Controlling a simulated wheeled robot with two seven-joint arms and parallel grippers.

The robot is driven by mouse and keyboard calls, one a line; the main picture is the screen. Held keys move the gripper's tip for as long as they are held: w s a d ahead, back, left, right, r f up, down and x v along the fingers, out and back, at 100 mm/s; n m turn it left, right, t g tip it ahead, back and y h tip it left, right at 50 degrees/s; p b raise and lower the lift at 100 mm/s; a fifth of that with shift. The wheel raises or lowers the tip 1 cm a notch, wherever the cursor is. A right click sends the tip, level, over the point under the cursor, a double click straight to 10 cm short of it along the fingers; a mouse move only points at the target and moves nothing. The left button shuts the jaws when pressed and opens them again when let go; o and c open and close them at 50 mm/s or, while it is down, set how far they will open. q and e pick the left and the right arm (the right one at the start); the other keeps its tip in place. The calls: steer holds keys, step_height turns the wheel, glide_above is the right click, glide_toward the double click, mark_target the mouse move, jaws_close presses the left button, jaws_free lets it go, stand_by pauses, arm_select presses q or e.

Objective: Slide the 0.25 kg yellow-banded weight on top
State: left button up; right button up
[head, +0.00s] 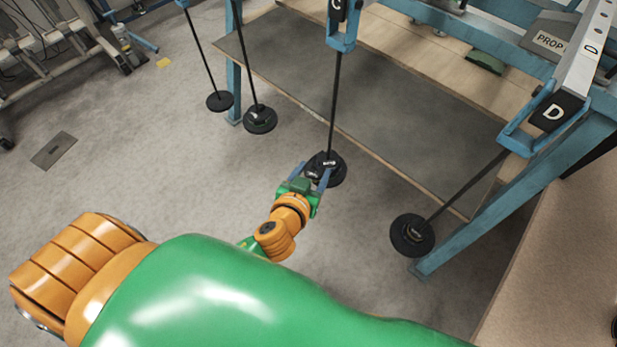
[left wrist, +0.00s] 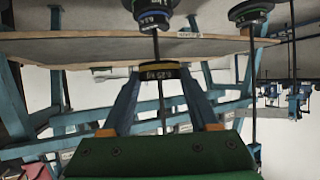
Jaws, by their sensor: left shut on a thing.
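The yellow-banded weight (left wrist: 158,71), a thin black disc marked 0.25 kg, is between the blue fingertips of my left gripper (left wrist: 157,78) in the left wrist view, which looks upside down. The gripper is shut on it. The hanger rod (left wrist: 155,46) shows on both sides of the disc; I cannot tell whether the disc is around the rod or in front of it. A black weight stack (left wrist: 153,14) with a blue band is on that rod, a gap apart from the disc. In the head view my left gripper (head: 314,178) is at hanger C's stack (head: 326,167). My right gripper is not in view.
Hanger D's stack (head: 412,235) hangs to the right, beside a blue frame leg (head: 480,222). Two more hangers hang to the left, with stacks (head: 260,119) and (head: 219,101). A grey-topped bench (head: 400,115) lies behind. The floor to the left is mostly clear.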

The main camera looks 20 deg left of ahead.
arm_select(q)
steer(key=b, duration=0.2)
glide_toward(328, 153)
step_height(328, 153, down, 4)
steer(key=shift+s+d+r+n, duration=0.15)
steer(key=shift+s+r+n, duration=0.05)
steer(key=shift+r+n, duration=0.1)
steer(key=shift+w+f, duration=0.15)
steer(key=shift+w, duration=0.95)
steer(key=shift+w+f, duration=0.1)
steer(key=shift+w, duration=1.05)
steer(key=shift+w, duration=0.25)
steer(key=shift+w+a+b, duration=0.2)
steer(key=shift+w+b, duration=0.1)
steer(key=shift+w, duration=0.7)
steer(key=shift+w, duration=0.35)
steer(key=shift+w+a, duration=0.1)
steer(key=shift+w, duration=0.2)
